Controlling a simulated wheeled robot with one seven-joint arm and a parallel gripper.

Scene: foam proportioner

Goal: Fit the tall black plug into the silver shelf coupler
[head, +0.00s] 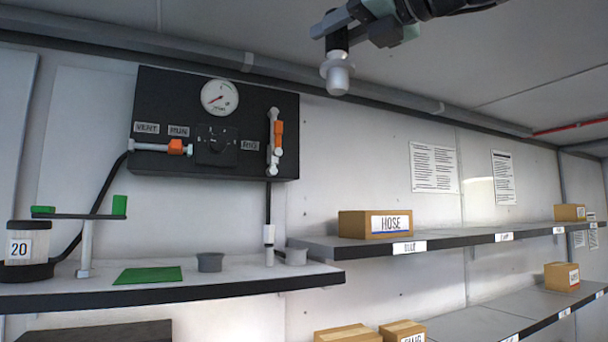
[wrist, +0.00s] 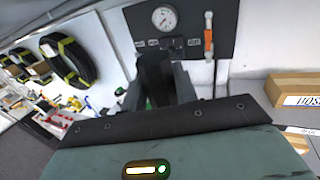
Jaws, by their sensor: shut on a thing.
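My gripper (head: 338,25) is high at the top of the head view, shut on the tall black plug (head: 337,44). The plug hangs upright, with a black upper body and a pale silver flanged lower end. In the wrist view the dark jaws and plug overlap, and the lower end is hidden. On the left shelf stand a slim pale upright fitting (head: 268,245) below a black hose and two short grey cups, one in front (head: 210,262) and one at the right (head: 293,256). I cannot tell which is the silver coupler. The plug is well above the shelf, apart from everything.
The black gauge panel (head: 215,125) with orange-handled valves is on the wall above the left shelf (head: 170,290). A post with green pads (head: 85,245), a jar labelled 20 (head: 28,245) and a green mat (head: 148,275) are on it. A HOSE box (head: 375,224) stands on the right shelf.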

